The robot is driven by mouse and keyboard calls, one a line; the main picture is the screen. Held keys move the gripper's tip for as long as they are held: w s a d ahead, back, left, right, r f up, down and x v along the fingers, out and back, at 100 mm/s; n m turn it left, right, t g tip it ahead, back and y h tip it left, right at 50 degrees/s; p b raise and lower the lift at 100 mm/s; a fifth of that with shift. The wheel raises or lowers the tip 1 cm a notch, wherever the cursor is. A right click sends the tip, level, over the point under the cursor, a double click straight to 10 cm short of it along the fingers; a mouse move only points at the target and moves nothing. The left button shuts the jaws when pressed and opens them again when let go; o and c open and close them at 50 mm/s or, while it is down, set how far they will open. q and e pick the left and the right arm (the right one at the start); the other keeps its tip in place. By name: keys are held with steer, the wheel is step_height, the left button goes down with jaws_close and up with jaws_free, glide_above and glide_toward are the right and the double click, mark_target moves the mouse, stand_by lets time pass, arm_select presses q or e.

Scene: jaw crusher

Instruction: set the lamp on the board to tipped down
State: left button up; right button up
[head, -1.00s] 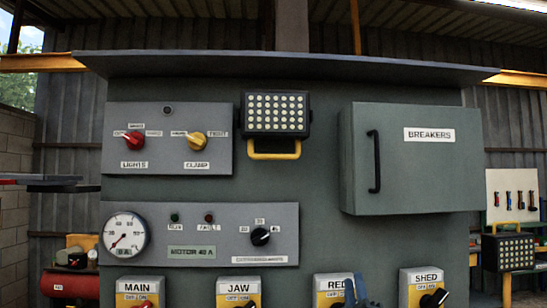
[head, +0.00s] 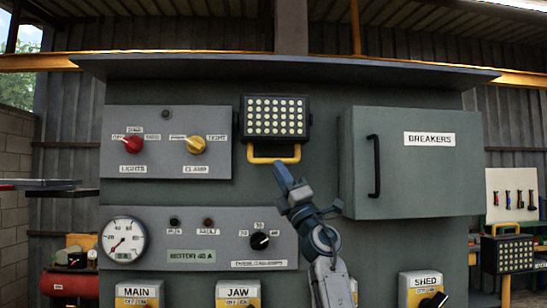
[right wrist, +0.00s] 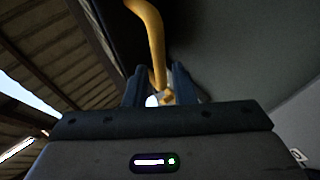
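The lamp (head: 275,117) is a black box with rows of pale round lights, mounted high on the grey board (head: 320,185). Its face points outward, and a yellow handle (head: 262,160) hangs below it. My right gripper (head: 284,172) is just below the handle in the head view, reaching up from below. In the right wrist view, the two fingers (right wrist: 160,90) stand apart, with the lower end of the yellow handle (right wrist: 152,40) appearing between or just beyond them. I cannot tell whether they touch it. My left gripper is not in view.
A breaker cabinet (head: 402,165) with a black handle juts out to the right of the lamp. A panel with red and yellow knobs (head: 165,160) is to the left. A gauge panel (head: 190,225) lies below, and switch boxes (head: 238,290) line the bottom. A canopy (head: 280,68) overhangs the board.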

mark_target(274, 131)
steer(key=p+x, duration=0.1)
steer(key=x, duration=0.3)
steer(key=shift+s+r, duration=0.1)
steer(key=shift+w+a+r, duration=0.1)
steer(key=shift+w+r, duration=0.05)
steer(key=shift+w, duration=0.1)
steer(key=shift+c, duration=0.2)
jaws_close()
